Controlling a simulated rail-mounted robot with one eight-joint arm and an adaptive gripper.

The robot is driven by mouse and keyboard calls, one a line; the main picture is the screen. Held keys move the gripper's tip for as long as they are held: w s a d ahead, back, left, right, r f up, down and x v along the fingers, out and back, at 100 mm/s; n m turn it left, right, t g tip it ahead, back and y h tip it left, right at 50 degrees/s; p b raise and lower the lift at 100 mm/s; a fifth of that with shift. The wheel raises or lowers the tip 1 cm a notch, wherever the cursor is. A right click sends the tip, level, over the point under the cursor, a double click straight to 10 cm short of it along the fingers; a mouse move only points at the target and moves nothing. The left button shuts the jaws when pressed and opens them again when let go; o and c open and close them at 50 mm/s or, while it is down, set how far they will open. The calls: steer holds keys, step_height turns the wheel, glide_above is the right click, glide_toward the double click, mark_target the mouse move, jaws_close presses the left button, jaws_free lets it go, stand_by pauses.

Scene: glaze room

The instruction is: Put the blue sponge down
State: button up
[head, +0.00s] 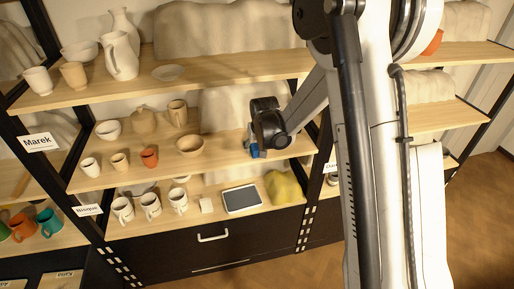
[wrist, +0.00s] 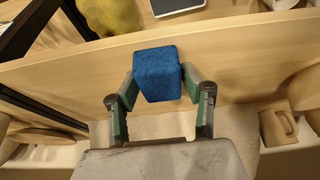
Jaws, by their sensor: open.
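The blue sponge (wrist: 158,74) is a dark blue block at the front part of the middle shelf board (wrist: 240,68). In the wrist view it lies between the two fingers of my gripper (wrist: 160,84), which is open. The fingertips are close beside its left and right sides; I cannot tell whether they touch it. In the head view my gripper (head: 252,147) is low over the right part of the middle shelf, and only a little blue shows there. The sponge's underside is hidden, but it appears to rest on the board.
A bowl (head: 190,145) and a small orange cup (head: 149,158) stand left of my gripper on the same shelf. Below are a tablet (head: 241,199), a yellow lump (head: 283,188) and several mugs. A dark post (head: 319,165) stands to the right. Free board lies between bowl and gripper.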

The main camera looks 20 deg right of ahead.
steer(key=shift+o, duration=1.4)
steer(key=shift+r, duration=0.15)
steer(key=shift+r, duration=0.2)
steer(key=v, duration=1.2)
steer(key=s+r+t, duration=0.1)
steer(key=s+r, duration=0.9)
steer(key=s, duration=0.6)
steer(key=s+t, duration=0.1)
steer(key=s, duration=1.4)
steer(key=shift+s+t, duration=0.25)
steer(key=shift+t, duration=0.05)
